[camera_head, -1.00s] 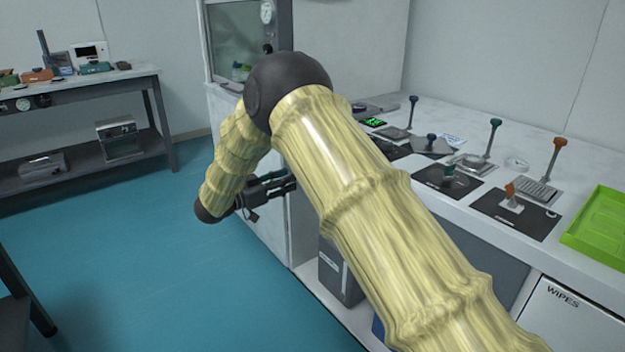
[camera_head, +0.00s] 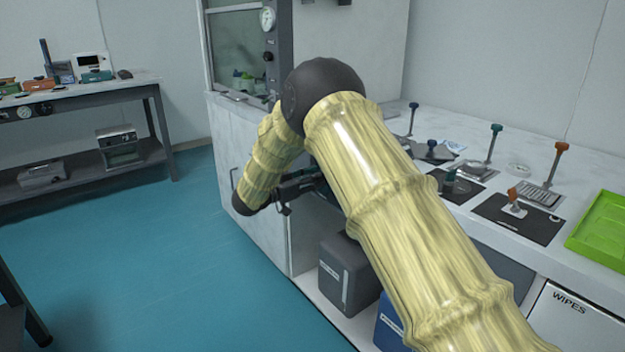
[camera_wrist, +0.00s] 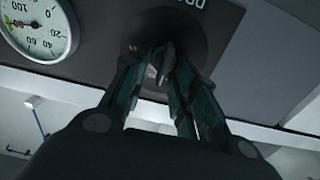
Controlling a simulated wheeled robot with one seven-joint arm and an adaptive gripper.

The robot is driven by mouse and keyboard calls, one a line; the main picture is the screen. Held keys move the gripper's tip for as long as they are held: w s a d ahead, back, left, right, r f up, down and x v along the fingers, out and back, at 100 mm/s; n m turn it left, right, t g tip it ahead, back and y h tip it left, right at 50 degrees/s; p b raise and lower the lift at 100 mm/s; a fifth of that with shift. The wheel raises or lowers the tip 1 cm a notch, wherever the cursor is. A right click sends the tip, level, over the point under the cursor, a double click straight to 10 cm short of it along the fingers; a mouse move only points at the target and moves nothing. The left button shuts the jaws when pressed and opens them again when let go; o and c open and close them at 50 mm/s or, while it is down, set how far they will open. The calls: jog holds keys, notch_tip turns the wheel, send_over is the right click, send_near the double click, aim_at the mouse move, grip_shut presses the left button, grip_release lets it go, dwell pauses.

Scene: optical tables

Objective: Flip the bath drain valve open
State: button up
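My gripper (camera_wrist: 162,62) points at a dark round part (camera_wrist: 178,38) on a dark panel in the wrist view. Its fingers slant together towards the tips, with a small grey piece between them. I cannot tell whether that piece is a fingertip or part of a lever, nor whether the fingers are shut. In the head view my gripper (camera_head: 304,184) is largely hidden behind my arm, beside the bench front. No readable label identifies the bath drain valve. Candidate levers on the bench are an orange-handled one (camera_head: 514,195) on a black plate and a green-topped one (camera_head: 450,181).
Tall levers with orange (camera_head: 557,160) and green (camera_head: 493,142) tops and a green tray (camera_head: 601,229) stand on the bench. A grey bin (camera_head: 348,273) is below.

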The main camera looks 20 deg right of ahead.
grip_shut()
jog(key=shift+m, duration=0.3)
jog(key=shift+s+d+f+m+b, duration=0.1)
jog(key=shift+s+f+m+b, duration=0.35)
jog(key=shift+m, duration=2.4)
jog(key=shift+s+d+f+m+b, duration=0.15)
jog(key=shift+m+b, duration=0.45)
jog(key=shift+m, duration=2.3)
jog(key=shift+s+f+m+b, duration=0.2)
jog(key=shift+f+m+b, duration=0.25)
jog(key=shift+m, duration=2.4)
jog(key=shift+r, duration=0.1)
grip_release()
jog(key=shift+r, duration=0.1)
